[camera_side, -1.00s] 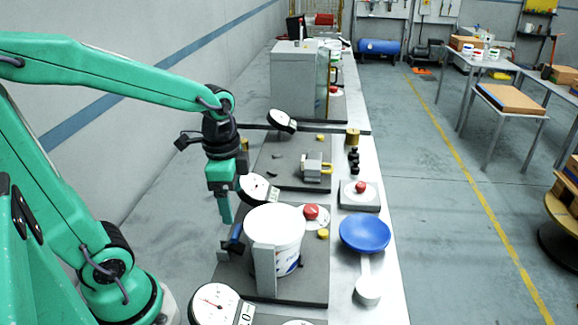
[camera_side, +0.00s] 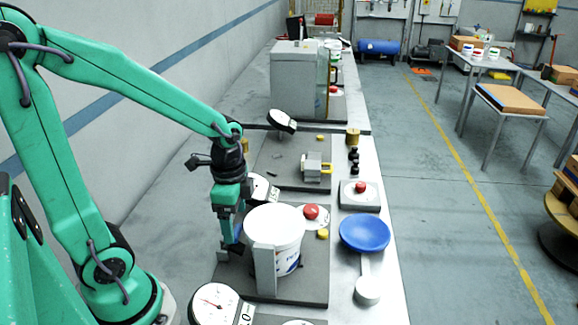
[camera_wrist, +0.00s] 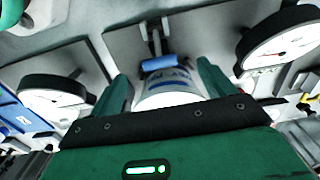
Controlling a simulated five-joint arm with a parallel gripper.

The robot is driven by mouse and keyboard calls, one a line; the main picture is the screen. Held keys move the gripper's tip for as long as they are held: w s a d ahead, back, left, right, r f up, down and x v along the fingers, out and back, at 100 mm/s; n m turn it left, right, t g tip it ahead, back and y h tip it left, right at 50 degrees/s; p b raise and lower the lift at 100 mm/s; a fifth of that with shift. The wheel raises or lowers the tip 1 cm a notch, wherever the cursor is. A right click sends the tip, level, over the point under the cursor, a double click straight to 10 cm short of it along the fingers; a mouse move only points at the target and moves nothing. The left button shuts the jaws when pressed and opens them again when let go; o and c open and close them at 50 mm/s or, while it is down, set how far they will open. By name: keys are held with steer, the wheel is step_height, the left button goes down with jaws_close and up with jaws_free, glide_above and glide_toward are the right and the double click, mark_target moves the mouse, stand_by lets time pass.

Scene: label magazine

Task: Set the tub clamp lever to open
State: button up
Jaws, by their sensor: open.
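The white tub (camera_side: 275,228) with blue print stands upright in its grey clamp fixture (camera_side: 265,270) on a dark base plate. The blue clamp lever (camera_side: 238,232) is at the tub's left side, partly hidden by my gripper (camera_side: 226,243). My gripper points down beside the lever, with its fingers close to it. I cannot tell whether a finger touches the lever.
A dial gauge (camera_side: 213,303) stands near the front, and another (camera_side: 262,188) is just behind the gripper. A red button (camera_side: 311,211) and a blue bowl (camera_side: 364,233) are right of the tub. A second fixture (camera_side: 316,167) lies farther back.

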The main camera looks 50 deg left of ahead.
steer(key=shift+f, duration=1.45)
steer(key=c, duration=1.4)
steer(key=shift+s+a+r, duration=0.15)
steer(key=shift+o, duration=0.2)
steer(key=shift+s+a+r, duration=0.2)
steer(key=shift+s+a, duration=1.35)
steer(key=shift+s, duration=0.05)
